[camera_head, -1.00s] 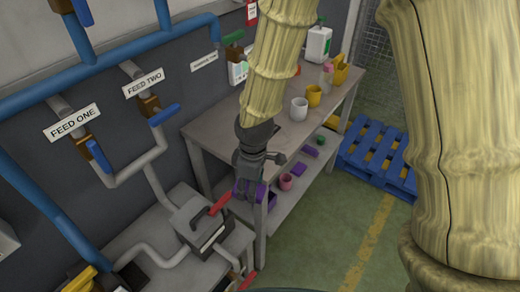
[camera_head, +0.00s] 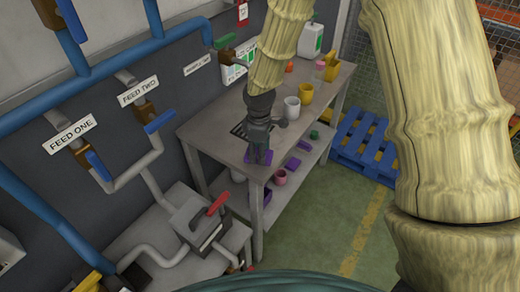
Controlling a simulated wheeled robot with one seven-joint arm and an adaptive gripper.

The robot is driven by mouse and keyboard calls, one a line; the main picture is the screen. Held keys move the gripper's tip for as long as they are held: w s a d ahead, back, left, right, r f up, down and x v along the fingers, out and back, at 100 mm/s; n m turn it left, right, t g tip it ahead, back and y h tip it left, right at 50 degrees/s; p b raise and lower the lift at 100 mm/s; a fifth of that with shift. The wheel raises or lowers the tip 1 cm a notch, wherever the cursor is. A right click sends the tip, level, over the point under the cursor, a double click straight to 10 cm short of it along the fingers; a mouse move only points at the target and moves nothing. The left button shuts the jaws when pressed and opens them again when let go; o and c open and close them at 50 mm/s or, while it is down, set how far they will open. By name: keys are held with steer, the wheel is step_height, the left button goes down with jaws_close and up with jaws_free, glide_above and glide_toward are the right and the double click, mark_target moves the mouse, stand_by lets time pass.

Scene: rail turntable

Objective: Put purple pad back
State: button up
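My gripper (camera_head: 258,152) is over the near corner of the workbench top (camera_head: 210,130), pointing down. It is shut on the purple pad (camera_head: 266,158), which shows at its fingertips. The fingers hide part of the pad. I cannot tell whether the pad touches the bench top or hangs just above it. A dark slotted patch (camera_head: 238,130) lies on the bench top just behind and left of my gripper.
A white mug (camera_head: 291,108) and a yellow mug (camera_head: 306,94) stand behind my gripper. The lower shelf holds purple pieces (camera_head: 304,146) and a pink pot (camera_head: 280,177). A grey box with a red lever (camera_head: 217,203) is at the front left. A blue pallet (camera_head: 365,145) lies right.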

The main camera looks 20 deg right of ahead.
steer(key=shift+w+d+f, duration=0.1)
steer(key=shift+w+d, duration=0.15)
steer(key=shift+w, duration=0.25)
steer(key=shift+w+d, duration=0.25)
steer(key=shift+w, duration=0.25)
steer(key=shift+f+p, duration=1.15)
steer(key=shift+f, duration=0.55)
steer(key=o, duration=0.9)
steer(key=shift+f, duration=0.1)
steer(key=shift+r+b, duration=2.1)
steer(key=shift+r, duration=4)
steer(key=shift+s+f, duration=0.1)
